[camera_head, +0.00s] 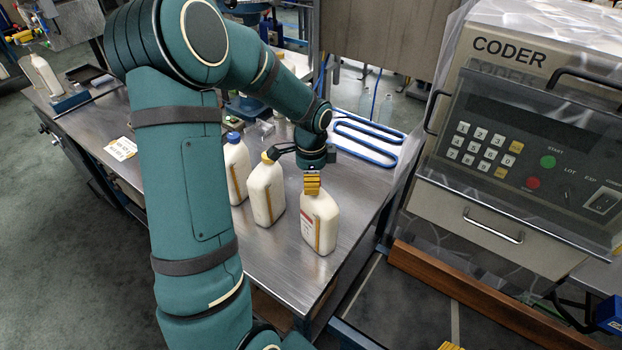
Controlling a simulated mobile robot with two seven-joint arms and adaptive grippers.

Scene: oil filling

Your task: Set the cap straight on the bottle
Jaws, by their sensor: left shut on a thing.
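A cream bottle (320,226) with an amber stripe and a red-and-white label stands upright near the front of the steel table. My left gripper (312,186) points down right over its neck. It is shut on the cap, seen as a ribbed yellow piece (312,181) at the top of the bottle. Gripper and neck overlap here, so I cannot tell whether the cap sits straight or tilted, or touches the rim. My right gripper is out of view.
A similar bottle (265,194) with a yellow cap stands just left, and one with a blue cap (233,137) beyond it. The coder machine (520,140) stands at the right. A blue-edged rack (366,137) lies behind. The table's front is clear.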

